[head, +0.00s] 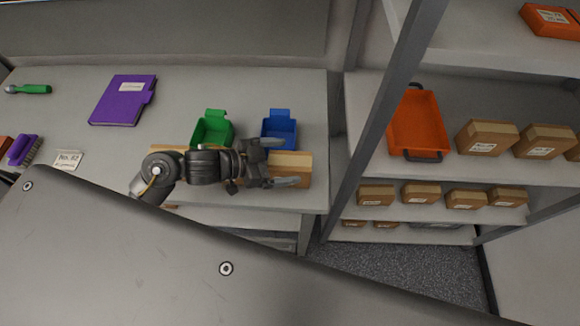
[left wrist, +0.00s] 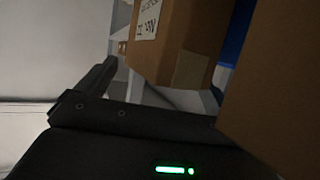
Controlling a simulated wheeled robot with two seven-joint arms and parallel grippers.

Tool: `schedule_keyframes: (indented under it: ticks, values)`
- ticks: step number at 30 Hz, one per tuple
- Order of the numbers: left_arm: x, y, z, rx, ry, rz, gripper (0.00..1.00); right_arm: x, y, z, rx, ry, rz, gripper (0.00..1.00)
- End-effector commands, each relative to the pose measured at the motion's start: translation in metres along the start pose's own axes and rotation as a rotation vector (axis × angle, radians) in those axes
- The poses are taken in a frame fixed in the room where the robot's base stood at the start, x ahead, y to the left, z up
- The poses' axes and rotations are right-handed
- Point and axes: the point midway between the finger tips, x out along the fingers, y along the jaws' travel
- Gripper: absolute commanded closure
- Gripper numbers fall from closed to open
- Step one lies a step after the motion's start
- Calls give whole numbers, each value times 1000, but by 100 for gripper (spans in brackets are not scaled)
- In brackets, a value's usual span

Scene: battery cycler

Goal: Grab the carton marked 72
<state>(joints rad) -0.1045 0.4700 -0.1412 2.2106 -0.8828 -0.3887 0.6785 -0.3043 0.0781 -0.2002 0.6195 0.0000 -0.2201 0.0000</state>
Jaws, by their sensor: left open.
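A brown carton (head: 302,169) stands on the grey table near its right front corner, partly hidden by my left gripper (head: 290,161). The gripper is open, with its fingertips over and beside that carton. In the left wrist view, one carton (left wrist: 190,40) with a white label fills the top middle, and another carton surface (left wrist: 285,75) is close at the right. The label's number is cut off or too blurred to read, so I cannot tell which carton is marked 72. My right gripper is not in view.
A green bin (head: 212,132) and a blue bin (head: 278,130) stand just behind the cartons. A purple book (head: 122,101) lies further left. A shelf rack at the right holds an orange tray (head: 418,122) and several labelled cartons; its grey post (head: 385,95) rises beside the table.

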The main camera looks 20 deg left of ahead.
Motion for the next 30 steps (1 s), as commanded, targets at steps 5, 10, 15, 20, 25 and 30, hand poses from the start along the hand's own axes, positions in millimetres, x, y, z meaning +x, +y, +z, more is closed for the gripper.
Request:
schedule_keyframes:
  ticks: [5,10,15,20,25,30]
  values:
    - [0,0,0,0,0,0,8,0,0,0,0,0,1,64]
    - [0,0,0,0,0,0,30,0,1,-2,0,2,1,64]
    - [0,0,0,0,-1,0,52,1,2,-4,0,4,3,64]
    - [0,0,1,-1,-3,0,73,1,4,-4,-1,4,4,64]
    - [0,0,2,-2,-4,1,84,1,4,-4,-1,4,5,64]
    - [0,0,2,-2,-5,1,84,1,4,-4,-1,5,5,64]
